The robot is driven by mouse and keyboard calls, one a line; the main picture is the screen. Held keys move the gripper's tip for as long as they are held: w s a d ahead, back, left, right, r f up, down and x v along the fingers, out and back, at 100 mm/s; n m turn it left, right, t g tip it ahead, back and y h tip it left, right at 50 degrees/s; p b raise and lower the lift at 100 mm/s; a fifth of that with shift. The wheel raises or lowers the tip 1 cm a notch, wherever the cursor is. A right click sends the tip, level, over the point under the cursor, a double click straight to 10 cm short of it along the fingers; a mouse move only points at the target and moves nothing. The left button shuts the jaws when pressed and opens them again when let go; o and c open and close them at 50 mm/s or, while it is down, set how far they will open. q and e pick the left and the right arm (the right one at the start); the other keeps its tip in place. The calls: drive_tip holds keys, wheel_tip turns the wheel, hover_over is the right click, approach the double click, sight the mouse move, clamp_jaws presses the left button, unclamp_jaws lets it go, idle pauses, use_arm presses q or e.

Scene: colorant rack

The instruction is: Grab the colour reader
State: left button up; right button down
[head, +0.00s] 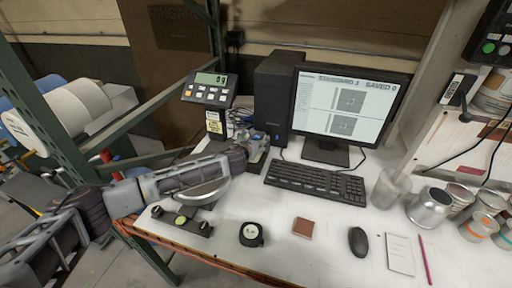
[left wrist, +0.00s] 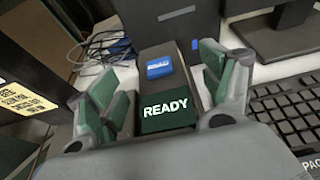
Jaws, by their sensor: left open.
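The colour reader (left wrist: 168,95) is a dark upright block with a green-black screen reading READY and a blue button above it, seen in the left wrist view. My left gripper (left wrist: 165,92) is open, with one green-padded finger on each side of the reader. A gap shows between the right finger and the reader; I cannot tell whether the left finger touches. In the head view my left gripper (head: 258,146) is between the scale display and the keyboard, in front of the computer tower, and mostly hides the reader. My right gripper is not in view.
A keyboard (head: 315,182) lies right of the gripper, with the monitor (head: 345,106) behind it and the black tower (head: 277,98) at the back. The scale display (head: 210,89) stands to the left. Several cans (head: 430,207) stand at the right. Cables (left wrist: 105,48) lie behind the left finger.

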use_arm(q)
drive_tip(key=shift+x, duration=0.95)
drive_tip(key=c, duration=1.6)
